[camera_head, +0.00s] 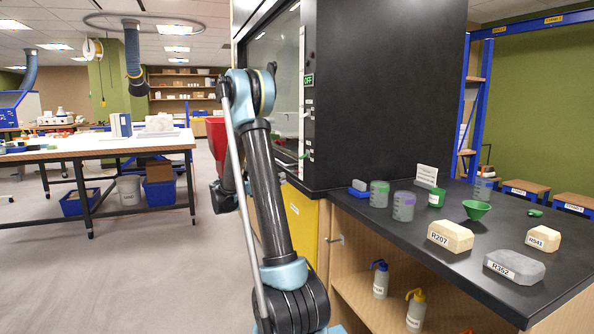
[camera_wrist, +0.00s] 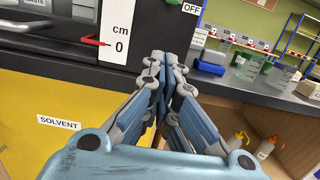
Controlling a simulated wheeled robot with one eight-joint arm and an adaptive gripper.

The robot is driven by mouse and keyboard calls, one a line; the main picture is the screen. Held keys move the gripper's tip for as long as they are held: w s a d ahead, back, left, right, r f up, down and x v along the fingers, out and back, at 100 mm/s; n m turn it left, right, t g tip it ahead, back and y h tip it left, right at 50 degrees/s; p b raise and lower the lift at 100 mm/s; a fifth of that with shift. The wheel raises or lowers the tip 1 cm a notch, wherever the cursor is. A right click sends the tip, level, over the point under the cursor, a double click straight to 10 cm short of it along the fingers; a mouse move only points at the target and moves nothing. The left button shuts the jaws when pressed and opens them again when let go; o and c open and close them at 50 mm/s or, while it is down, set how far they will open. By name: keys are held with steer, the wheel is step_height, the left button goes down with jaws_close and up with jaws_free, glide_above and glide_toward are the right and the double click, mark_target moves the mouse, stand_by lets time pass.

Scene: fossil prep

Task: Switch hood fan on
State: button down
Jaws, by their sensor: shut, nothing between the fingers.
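The black fume hood (camera_head: 384,95) stands on the counter, with its glass front (camera_head: 275,70) on the left side. A small sign (camera_head: 308,79) with green lettering is on its front edge. In the wrist view an OFF label (camera_wrist: 190,9) is on the dark hood post. In the head view my arm hides the fingers.
A white scale strip (camera_wrist: 116,35) marked cm 0 is left of the fingers. A yellow SOLVENT cabinet (camera_head: 301,227) lies below. The black counter (camera_head: 400,235) at right holds cups, a green funnel (camera_head: 476,209) and labelled blocks. Open floor lies left.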

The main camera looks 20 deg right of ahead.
mark_target(309, 172)
steer(key=shift+d, duration=0.1)
steer(key=d, duration=0.6)
steer(key=d+r, duration=0.1)
steer(key=d, duration=0.2)
steer(key=shift+w+d, duration=0.1)
steer(key=shift+d, duration=0.05)
steer(key=shift+d+r, duration=0.2)
steer(key=shift+r, duration=0.05)
steer(key=shift+a+r, duration=0.4)
steer(key=shift+r, duration=0.4)
steer(key=shift+a+r, duration=0.4)
steer(key=shift+r, duration=0.35)
steer(key=shift+d+r, duration=0.1)
steer(key=shift+d, duration=0.05)
